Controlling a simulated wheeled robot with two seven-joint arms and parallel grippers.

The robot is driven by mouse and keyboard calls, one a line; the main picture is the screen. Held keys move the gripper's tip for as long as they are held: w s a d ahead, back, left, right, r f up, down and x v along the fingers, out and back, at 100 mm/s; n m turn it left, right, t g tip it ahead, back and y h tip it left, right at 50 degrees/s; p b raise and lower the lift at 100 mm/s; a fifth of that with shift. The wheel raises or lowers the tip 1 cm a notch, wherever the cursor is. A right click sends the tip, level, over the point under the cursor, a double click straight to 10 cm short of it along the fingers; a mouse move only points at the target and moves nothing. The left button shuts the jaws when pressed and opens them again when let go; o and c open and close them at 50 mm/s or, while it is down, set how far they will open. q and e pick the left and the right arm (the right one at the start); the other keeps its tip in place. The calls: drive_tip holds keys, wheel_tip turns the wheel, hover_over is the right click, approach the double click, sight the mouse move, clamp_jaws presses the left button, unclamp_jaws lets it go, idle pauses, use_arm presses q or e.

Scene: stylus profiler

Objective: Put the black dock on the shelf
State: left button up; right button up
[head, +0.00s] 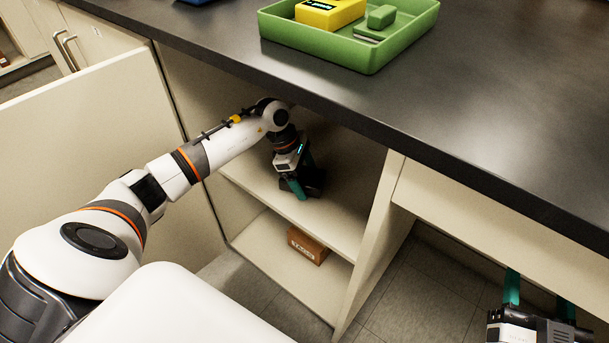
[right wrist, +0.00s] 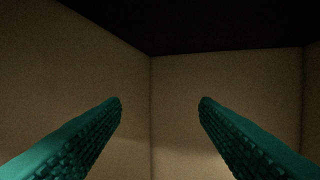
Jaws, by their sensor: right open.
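A black dock (head: 316,184) is inside the open cabinet, at the upper shelf (head: 339,228). It is dark and partly hidden by my left gripper. My left gripper (head: 303,174) reaches into the cabinet, pointing down, with its teal fingers on either side of the dock. I cannot tell whether the fingers press on it or whether the dock rests fully on the shelf. My right gripper (head: 539,290) is open and empty at the lower right, below the counter. In the right wrist view its fingers (right wrist: 160,102) stand apart with nothing between them.
A brown box (head: 307,246) lies on the cabinet's lower level. The open door (head: 90,150) stands at the left. The dark countertop (head: 500,110) overhangs the cabinet and carries a green tray (head: 372,62) with a yellow device (head: 330,14). The shelf's front part is clear.

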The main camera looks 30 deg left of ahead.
use_arm(q)
drive_tip(key=shift+r, duration=0.15)
drive_tip(key=p+v, duration=0.2)
drive_tip(key=v, duration=0.9)
drive_tip(key=shift+r+p, duration=0.1)
drive_tip(key=shift+p, duration=0.3)
drive_tip(key=shift+a+r, duration=0.1)
drive_tip(key=shift+r, duration=0.3)
use_arm(e)
wheel_tip(320, 180, down, 10)
drive_tip(key=s+d+g+h, duration=0.2)
drive_tip(key=g, duration=0.5)
drive_tip(key=shift+s+d+g+h, duration=0.15)
drive_tip(key=shift+s+g+h, duration=0.1)
drive_tip(key=shift+g+h, duration=0.05)
